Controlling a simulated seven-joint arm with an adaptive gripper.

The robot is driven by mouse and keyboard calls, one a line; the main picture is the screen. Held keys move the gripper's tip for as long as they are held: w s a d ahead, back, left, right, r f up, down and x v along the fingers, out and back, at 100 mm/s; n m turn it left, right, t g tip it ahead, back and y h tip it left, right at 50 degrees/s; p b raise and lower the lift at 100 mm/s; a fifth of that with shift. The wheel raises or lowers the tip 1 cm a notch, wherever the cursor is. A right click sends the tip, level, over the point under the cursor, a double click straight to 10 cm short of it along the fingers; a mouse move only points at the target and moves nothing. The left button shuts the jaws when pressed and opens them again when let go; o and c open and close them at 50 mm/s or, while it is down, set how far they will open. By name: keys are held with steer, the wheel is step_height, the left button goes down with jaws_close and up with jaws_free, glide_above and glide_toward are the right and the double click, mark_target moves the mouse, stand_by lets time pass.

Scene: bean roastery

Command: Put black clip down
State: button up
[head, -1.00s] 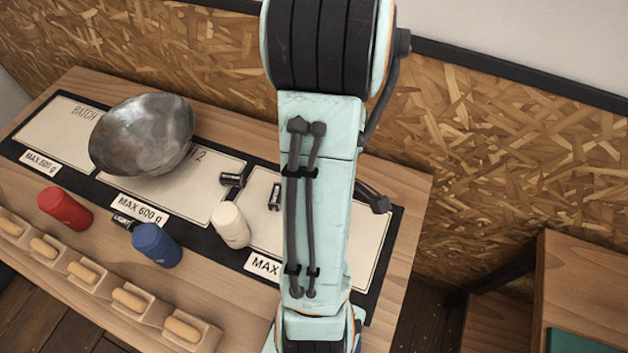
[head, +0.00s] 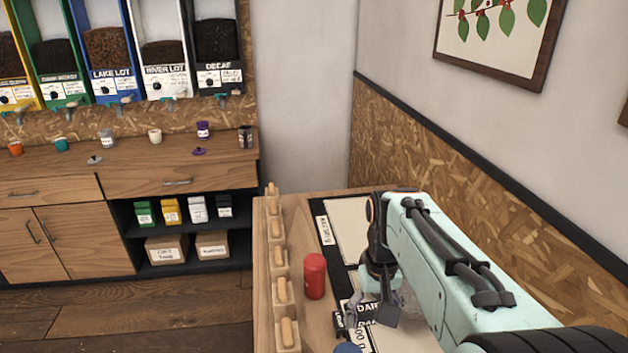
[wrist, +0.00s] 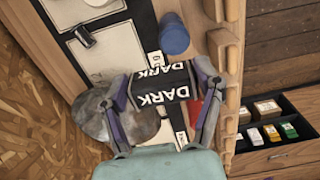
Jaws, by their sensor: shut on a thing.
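The black clip (wrist: 160,88), with DARK in white letters on its faces, is between the fingers of my gripper (wrist: 166,82) in the wrist view. My gripper is shut on it. In the head view my gripper (head: 374,298) is over the table beside the red canister (head: 315,276), and part of the clip's DARK lettering (head: 368,308) shows there. The wrist view looks down past the clip, so its height above the table is hard to tell. A metal bowl (wrist: 92,116) is partly hidden behind a finger.
A blue canister (wrist: 174,36) and another small black clip (wrist: 85,36) stand on the table. A row of wooden-handled holders (head: 280,255) lines the table's edge. A pale mat panel (head: 346,222) at the far end looks bare. A shelf counter (head: 180,185) stands beyond.

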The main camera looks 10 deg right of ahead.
steer(key=shift+w+a+r+m, duration=0.7)
steer(key=shift+w+a, duration=0.95)
steer(key=shift+a, duration=1.1)
steer(key=s+d+f+m, duration=0.3)
steer(key=d+f+m, duration=0.4)
steer(key=d+f, duration=0.4)
steer(key=s+d+f+m, duration=0.45)
steer(key=s+d, duration=0.25)
steer(key=s, duration=0.3)
steer(key=s+d+f+m, duration=0.4)
steer(key=s+d+m, duration=0.15)
steer(key=s, duration=0.55)
steer(key=f, duration=0.5)
steer(key=d+f, duration=0.1)
steer(key=f, duration=0.1)
steer(key=shift+s+f, duration=0.25)
steer(key=shift+f, duration=0.2)
steer(key=shift+f, duration=0.15)
